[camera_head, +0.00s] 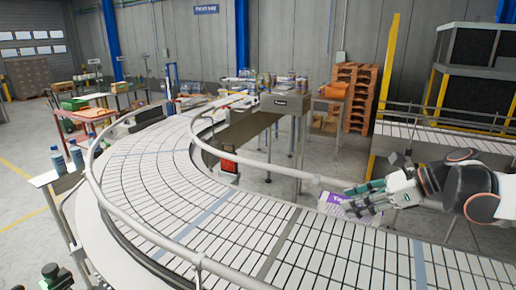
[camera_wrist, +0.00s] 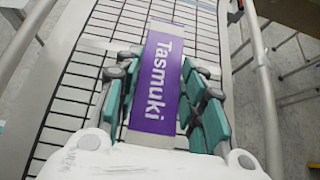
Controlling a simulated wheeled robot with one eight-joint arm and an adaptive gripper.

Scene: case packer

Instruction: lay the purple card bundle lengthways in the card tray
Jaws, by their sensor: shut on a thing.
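The purple card bundle (camera_wrist: 158,82) has white lettering reading "Tasmuki" and pale ends. In the wrist view it lies lengthways between the fingers of my gripper (camera_wrist: 162,100), which is shut on it. In the head view my gripper (camera_head: 366,197) is at the right, over the near conveyor, and a purple and white part of the bundle (camera_head: 335,203) shows just left of the fingers. I cannot make out the card tray in either view.
A curved slatted conveyor (camera_head: 150,190) with pale guide rails (camera_head: 255,172) fills the foreground. A metal-sided station (camera_head: 285,103) with several small items stands behind it. Orange pallets (camera_head: 352,95) are stacked at the back. Blue bottles (camera_head: 58,160) stand on a left shelf.

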